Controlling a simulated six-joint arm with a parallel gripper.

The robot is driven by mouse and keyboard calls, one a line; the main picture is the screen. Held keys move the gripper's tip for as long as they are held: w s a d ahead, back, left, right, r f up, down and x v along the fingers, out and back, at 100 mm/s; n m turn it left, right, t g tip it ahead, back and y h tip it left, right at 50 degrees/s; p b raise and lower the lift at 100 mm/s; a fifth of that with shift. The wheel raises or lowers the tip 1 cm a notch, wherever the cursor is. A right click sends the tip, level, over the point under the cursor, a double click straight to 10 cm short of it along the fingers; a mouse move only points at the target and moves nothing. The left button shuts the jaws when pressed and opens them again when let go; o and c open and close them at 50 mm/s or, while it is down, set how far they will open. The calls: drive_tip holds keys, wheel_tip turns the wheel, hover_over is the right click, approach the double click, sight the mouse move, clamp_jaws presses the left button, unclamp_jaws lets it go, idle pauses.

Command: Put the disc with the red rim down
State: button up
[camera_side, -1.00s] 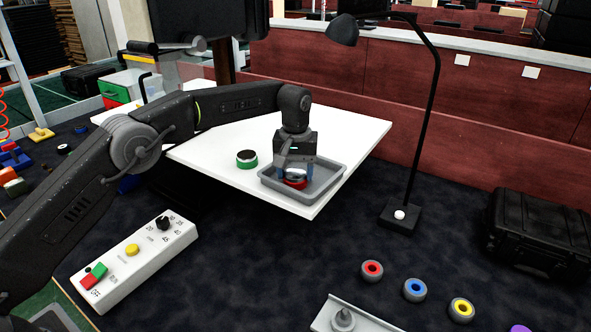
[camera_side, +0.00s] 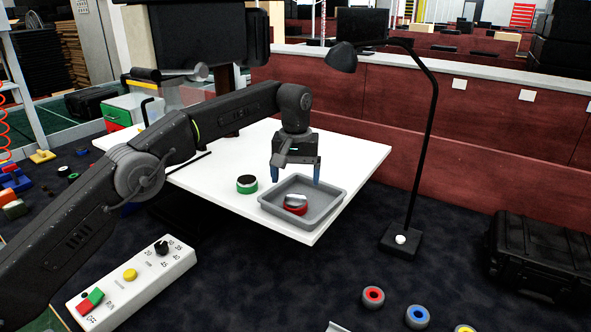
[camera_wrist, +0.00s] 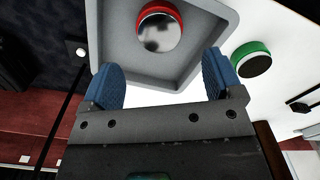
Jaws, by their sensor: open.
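The disc with the red rim (camera_side: 295,208) lies in the grey tray (camera_side: 331,206) on the white table. A shiny silver top shows on it, and it looks tilted in the side view. It also shows in the wrist view (camera_wrist: 160,30), beyond my fingertips. My gripper (camera_side: 296,176) is open and empty above the tray, apart from the disc. Its two blue fingers stand wide apart in the wrist view (camera_wrist: 160,80).
A disc with a green rim (camera_side: 247,184) lies on the white table (camera_side: 215,183), left of the tray. A black lamp (camera_side: 428,130) stands to the right. A white control box (camera_side: 150,265) is at the front left.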

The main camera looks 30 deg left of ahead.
drive_tip(key=shift+r, duration=0.9)
drive_tip(key=shift+s+r, duration=0.1)
drive_tip(key=shift+r, duration=0.2)
drive_tip(key=s+a+r+m+t, duration=0.1)
drive_tip(key=s+a+r, duration=0.2)
drive_tip(key=s+r, duration=0.35)
drive_tip(key=s+a+r+m+t, duration=0.1)
drive_tip(key=s+a+r+t, duration=0.1)
drive_tip(key=s+r, duration=0.5)
drive_tip(key=s+a+f+m+t, duration=0.1)
drive_tip(key=s+f, duration=0.4)
drive_tip(key=s, duration=0.7)
drive_tip(key=s+a+f+m+t, duration=0.1)
drive_tip(key=s+f, duration=0.4)
drive_tip(key=s, duration=0.8)
drive_tip(key=shift+a+f+m+t, duration=0.3)
drive_tip(key=shift+a+f+m, duration=0.05)
drive_tip(key=shift+a+m, duration=0.3)
